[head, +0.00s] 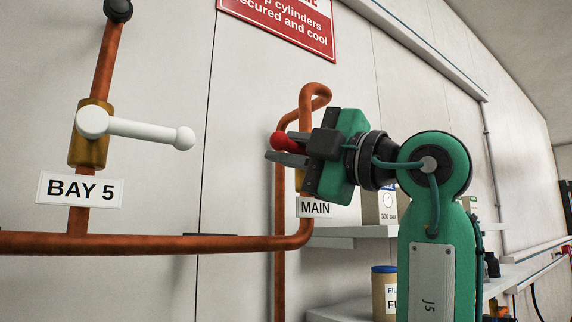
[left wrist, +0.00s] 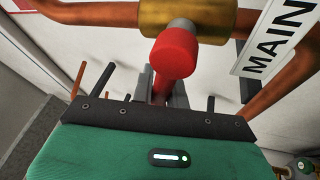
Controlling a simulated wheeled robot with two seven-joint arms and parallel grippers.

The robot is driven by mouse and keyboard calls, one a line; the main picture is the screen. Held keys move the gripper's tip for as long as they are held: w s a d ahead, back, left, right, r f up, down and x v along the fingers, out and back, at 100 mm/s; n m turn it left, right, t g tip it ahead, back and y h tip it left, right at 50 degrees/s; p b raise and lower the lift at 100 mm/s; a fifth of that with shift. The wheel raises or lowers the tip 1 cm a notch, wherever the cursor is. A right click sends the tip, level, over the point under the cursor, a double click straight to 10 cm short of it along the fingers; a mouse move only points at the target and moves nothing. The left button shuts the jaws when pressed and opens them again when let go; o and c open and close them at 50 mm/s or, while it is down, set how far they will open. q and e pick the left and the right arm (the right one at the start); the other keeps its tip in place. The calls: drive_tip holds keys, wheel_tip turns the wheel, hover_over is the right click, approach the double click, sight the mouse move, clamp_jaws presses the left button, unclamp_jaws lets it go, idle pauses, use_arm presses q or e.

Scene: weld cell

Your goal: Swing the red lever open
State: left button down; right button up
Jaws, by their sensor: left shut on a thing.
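The red lever (head: 283,142) is on the MAIN pipe in the head view, mostly hidden by my gripper, with its rounded red end showing at the left. My left gripper (head: 287,149) is shut on the lever, with one grey finger above and one below it. In the left wrist view the red lever (left wrist: 175,52) stands in front of a brass valve body (left wrist: 188,18), and my left gripper's fingers (left wrist: 163,95) are partly hidden behind the dark palm edge. The MAIN label (head: 316,208) hangs just below the gripper. My right gripper is not in view.
A second valve with a white lever (head: 140,129) sits at the left above the BAY 5 label (head: 80,189). A copper pipe (head: 150,243) runs along the wall below. A shelf (head: 350,231) with boxes and a can (head: 384,290) stands behind my arm.

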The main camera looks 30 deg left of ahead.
use_arm(q)
drive_tip(key=m+t, duration=0.1)
drive_tip(key=r+m+t+b, duration=0.1)
drive_tip(key=m, duration=0.1)
drive_tip(key=w+r+m+y, duration=0.1)
drive_tip(key=m, duration=0.1)
drive_tip(key=shift+d+t+b, duration=0.15)
drive_tip(key=shift+t+b, duration=0.25)
drive_tip(key=shift+m, duration=0.3)
drive_tip(key=c, duration=1.4)
unclamp_jaws()
